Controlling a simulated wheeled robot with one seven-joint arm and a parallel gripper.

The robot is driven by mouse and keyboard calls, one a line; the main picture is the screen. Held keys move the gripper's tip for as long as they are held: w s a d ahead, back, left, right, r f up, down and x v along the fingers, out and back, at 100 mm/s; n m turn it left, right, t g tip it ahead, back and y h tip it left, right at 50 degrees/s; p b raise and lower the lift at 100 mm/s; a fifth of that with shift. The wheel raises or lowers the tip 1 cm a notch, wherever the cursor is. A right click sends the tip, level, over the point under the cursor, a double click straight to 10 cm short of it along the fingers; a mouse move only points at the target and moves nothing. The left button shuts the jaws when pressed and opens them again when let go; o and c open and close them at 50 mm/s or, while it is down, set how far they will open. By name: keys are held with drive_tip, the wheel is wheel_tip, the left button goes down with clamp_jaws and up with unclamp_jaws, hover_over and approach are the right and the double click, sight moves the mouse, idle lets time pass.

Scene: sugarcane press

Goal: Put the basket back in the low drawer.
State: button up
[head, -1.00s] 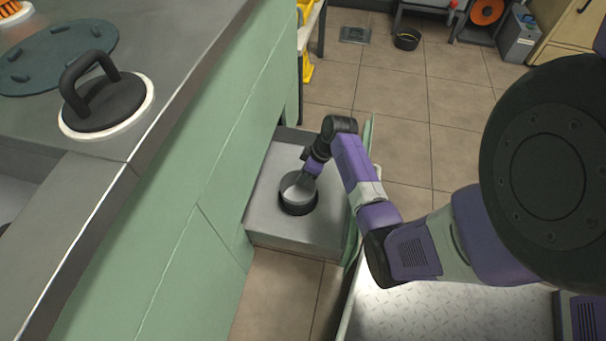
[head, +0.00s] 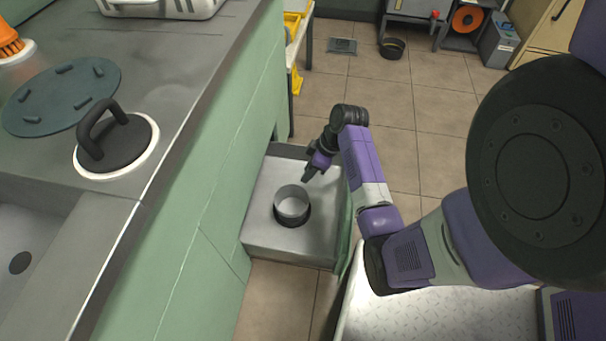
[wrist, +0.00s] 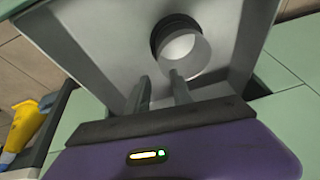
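The basket (head: 292,203), a small grey cylinder with an open top, stands upright in the low drawer, inside a black ring (head: 293,221). The drawer (head: 262,235) is pulled out from the green cabinet front. My gripper (head: 306,177) is above the drawer, just behind and right of the basket, with a gap between them in the head view. In the wrist view the basket (wrist: 184,48) shows beyond the fingertips. The two fingers (wrist: 160,87) are apart with nothing between them. The right finger overlaps the basket's near rim in that view.
A metal counter (head: 185,75) with a black-handled lid (head: 117,146) and a sink runs along the left. A black bowl (head: 392,48) lies on the tiled floor at the back. The floor behind the drawer is clear.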

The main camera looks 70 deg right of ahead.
drive_tip(key=s+a+m+t+h, duration=0.2)
drive_tip(key=a+t+h, duration=0.15)
drive_tip(key=a, duration=1.75)
drive_tip(key=s+a+r+t, duration=0.2)
drive_tip(key=s+a+r, duration=0.1)
drive_tip(key=r, duration=0.5)
drive_tip(key=s+a+r+t+y, duration=0.1)
drive_tip(key=s+a+r+t, duration=0.2)
drive_tip(key=a+r, duration=0.2)
drive_tip(key=s+a+r+n+t+y, duration=0.1)
drive_tip(key=s+a+r+t, duration=0.1)
drive_tip(key=r, duration=1)
drive_tip(key=shift+s+a, duration=0.8)
drive_tip(key=shift+a, duration=0.2)
drive_tip(key=shift+r, duration=0.2)
